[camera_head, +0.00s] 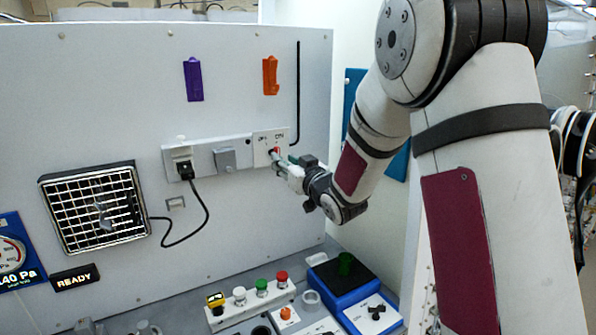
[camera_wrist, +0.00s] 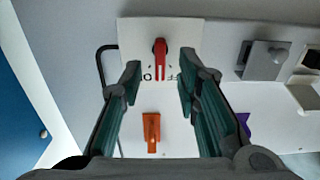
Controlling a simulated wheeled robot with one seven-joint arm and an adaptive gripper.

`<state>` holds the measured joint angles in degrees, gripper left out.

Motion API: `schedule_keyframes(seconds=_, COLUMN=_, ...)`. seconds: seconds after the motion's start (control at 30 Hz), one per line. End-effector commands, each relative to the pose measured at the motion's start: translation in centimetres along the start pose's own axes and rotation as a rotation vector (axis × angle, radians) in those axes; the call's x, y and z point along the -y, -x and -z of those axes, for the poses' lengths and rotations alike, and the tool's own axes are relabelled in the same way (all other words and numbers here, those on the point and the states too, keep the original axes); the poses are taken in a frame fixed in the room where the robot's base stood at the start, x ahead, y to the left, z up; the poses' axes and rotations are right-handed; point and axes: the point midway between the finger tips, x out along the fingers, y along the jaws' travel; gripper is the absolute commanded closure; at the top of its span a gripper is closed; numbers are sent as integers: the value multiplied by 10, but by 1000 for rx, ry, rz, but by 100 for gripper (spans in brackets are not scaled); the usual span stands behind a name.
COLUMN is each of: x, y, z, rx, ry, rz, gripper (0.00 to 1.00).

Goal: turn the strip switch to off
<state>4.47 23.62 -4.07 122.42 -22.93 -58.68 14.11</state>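The strip switch is a red lever knob (camera_wrist: 160,58) on a white plate (camera_head: 263,150) at the right end of the wall strip. The plate carries OFF and ON lettering, which appears upside down in the wrist view. There the lever looks roughly upright, between the two labels; which one it is set to I cannot tell. My gripper (camera_wrist: 160,76) is open, with green-padded fingers to either side of the lever and visible gaps. In the head view my gripper (camera_head: 275,160) is close in front of the plate and partly hides the knob.
A plug (camera_head: 186,170) with a black cord and a grey square cover (camera_head: 224,159) sit left of the switch. Purple (camera_head: 193,79) and orange (camera_head: 270,75) holders hang above. Below is a bench with push buttons (camera_head: 262,288) and a blue box (camera_head: 340,283).

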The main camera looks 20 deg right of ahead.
Motion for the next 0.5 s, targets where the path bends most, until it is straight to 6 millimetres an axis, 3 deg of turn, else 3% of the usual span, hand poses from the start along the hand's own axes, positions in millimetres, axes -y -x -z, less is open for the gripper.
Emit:
schedule_keyframes(seconds=0.3, x=0, y=64, z=0, rx=1, ry=-1, rz=-1, gripper=70)
schedule_keyframes(seconds=0.5, x=0, y=84, z=0, rx=1, ry=-1, rz=0, gripper=70)
